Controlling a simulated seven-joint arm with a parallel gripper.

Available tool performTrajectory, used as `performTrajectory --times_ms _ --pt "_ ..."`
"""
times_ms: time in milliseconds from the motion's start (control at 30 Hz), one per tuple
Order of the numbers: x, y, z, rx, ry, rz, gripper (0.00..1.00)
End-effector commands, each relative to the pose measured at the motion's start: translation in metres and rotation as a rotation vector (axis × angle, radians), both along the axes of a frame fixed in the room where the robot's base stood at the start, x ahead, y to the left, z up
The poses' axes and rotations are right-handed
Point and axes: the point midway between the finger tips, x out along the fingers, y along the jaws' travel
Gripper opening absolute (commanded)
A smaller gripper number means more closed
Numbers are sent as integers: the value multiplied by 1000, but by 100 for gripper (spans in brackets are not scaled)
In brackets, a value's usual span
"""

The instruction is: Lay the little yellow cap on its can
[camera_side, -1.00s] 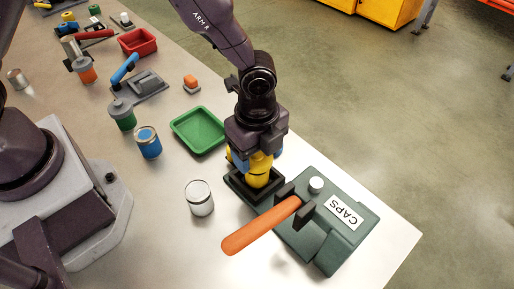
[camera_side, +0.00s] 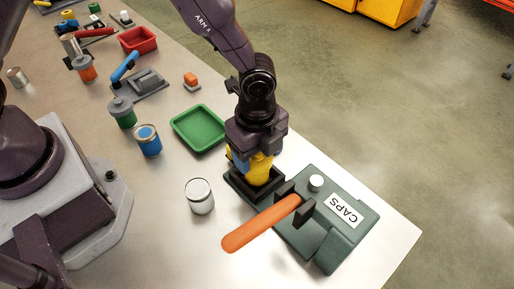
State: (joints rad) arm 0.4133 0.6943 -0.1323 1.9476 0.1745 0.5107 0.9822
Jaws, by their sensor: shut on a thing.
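My gripper (camera_side: 255,157) points down over a black square holder (camera_side: 240,189) and is shut on the little yellow cap, which is hard to tell apart from the yellow can (camera_side: 259,175) right below it. The can stands in the holder, its upper part largely hidden by the gripper's blue fingers. Cap and can look to be in contact or nearly so; I cannot tell whether the cap sits level.
A dark green block labelled CAPS (camera_side: 343,210) with an orange handle (camera_side: 258,226) lies right beside the holder. An open silver can (camera_side: 199,197) stands to the left.

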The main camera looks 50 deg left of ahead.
Motion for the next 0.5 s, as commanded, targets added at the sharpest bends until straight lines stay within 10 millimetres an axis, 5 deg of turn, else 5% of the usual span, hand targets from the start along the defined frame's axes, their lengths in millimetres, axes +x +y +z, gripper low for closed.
performTrajectory --times_ms 267,300,400,500 --pt "0 0 0 -1 0 1 41" --pt "0 0 0 -1 0 1 68" --pt "0 0 0 0 0 1 91" --pt "0 0 0 -1 0 1 93"
